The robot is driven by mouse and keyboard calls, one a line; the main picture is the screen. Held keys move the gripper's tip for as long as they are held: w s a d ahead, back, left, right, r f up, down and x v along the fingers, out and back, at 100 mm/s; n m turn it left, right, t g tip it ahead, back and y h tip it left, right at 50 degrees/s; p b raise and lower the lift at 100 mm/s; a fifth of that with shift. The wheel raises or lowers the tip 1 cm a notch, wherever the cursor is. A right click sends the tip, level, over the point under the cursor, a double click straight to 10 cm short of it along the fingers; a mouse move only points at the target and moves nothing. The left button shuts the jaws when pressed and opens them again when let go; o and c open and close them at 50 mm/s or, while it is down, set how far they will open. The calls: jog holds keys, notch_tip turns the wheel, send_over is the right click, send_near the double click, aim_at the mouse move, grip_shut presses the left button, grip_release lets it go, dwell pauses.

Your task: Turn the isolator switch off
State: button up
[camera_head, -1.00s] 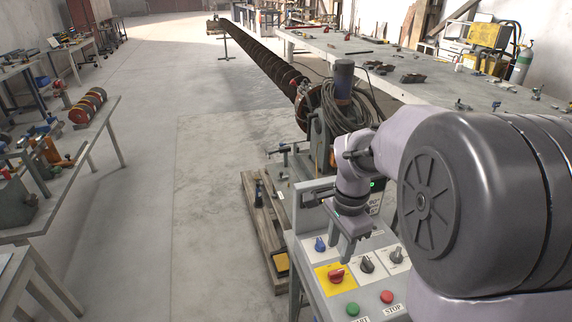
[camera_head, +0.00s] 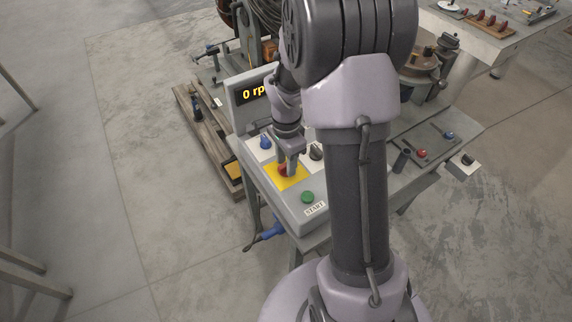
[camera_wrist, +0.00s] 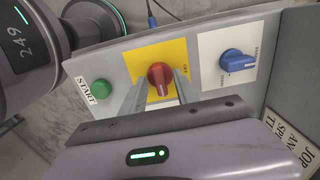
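The isolator switch is a red rotary knob (camera_wrist: 161,78) on a yellow plate (camera_wrist: 143,58), seen in the wrist view. Its handle points toward the bottom of that picture, slightly right. In the head view the red knob (camera_head: 283,170) shows partly, behind my gripper. My gripper (camera_wrist: 159,86) is open, with one finger on each side of the knob's handle. The fingertips are down near the yellow plate. I cannot tell whether either finger touches the knob.
On the same panel are a blue knob (camera_wrist: 236,61), a green START button (camera_wrist: 101,89) and a black knob (camera_head: 316,152). A display (camera_head: 254,94) at the panel's back shows 0, partly hidden by my arm. A wooden pallet (camera_head: 205,140) lies left of the panel.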

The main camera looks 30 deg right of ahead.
grip_shut()
jog(key=shift+n, duration=0.4)
jog(key=n+p, duration=0.1)
jog(key=n, duration=0.2)
jog(key=shift+n, duration=0.4)
jog(key=n+p, duration=0.1)
jog(key=n, duration=0.3)
jog(key=shift+n, duration=0.3)
jog(key=n+p, duration=0.1)
jog(key=n, duration=0.3)
jog(key=shift+p, duration=0.4)
jog(key=shift+n+p, duration=0.55)
jog(key=shift+n, duration=1.95)
